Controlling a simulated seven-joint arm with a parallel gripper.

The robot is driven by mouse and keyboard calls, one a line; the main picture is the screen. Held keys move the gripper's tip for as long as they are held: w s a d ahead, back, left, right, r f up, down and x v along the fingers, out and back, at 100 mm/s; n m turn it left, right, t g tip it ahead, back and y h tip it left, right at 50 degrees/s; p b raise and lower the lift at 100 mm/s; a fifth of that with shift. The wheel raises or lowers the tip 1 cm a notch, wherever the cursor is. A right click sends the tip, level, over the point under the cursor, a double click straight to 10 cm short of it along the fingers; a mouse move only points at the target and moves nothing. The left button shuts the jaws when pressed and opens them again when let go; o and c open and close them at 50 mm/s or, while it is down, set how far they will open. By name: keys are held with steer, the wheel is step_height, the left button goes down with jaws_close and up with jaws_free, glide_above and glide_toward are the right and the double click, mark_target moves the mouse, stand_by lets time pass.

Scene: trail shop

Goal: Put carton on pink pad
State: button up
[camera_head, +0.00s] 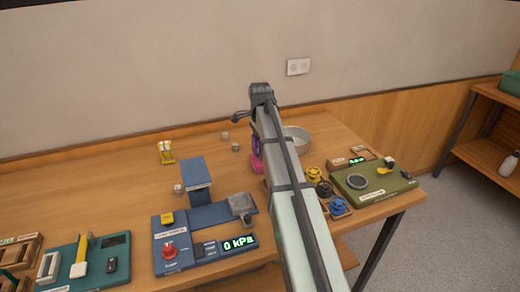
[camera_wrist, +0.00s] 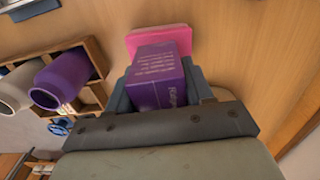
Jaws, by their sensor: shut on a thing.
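A purple carton (camera_wrist: 158,75) with pale print is between the fingers of my gripper (camera_wrist: 160,88) in the wrist view. The gripper is shut on it. The pink pad (camera_wrist: 158,36) shows just beyond the carton, which overlaps its near edge in the picture. In the head view a strip of the purple carton (camera_head: 255,146) shows left of my arm, with the pink pad (camera_head: 256,165) directly below it. My arm hides the rest of both there, and the gripper fingers. I cannot tell whether the carton touches the pad.
A metal bowl (camera_head: 297,138) stands behind my arm. A blue pressure device (camera_head: 205,235) and an olive case (camera_head: 375,183) flank the arm.

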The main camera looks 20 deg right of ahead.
steer(key=shift+f, duration=1.05)
steer(key=shift+f, duration=0.2)
steer(key=o, duration=1.1)
steer(key=shift+r, duration=0.15)
step_height(320, 180, up, 12)
steer(key=shift+r, duration=0.1)
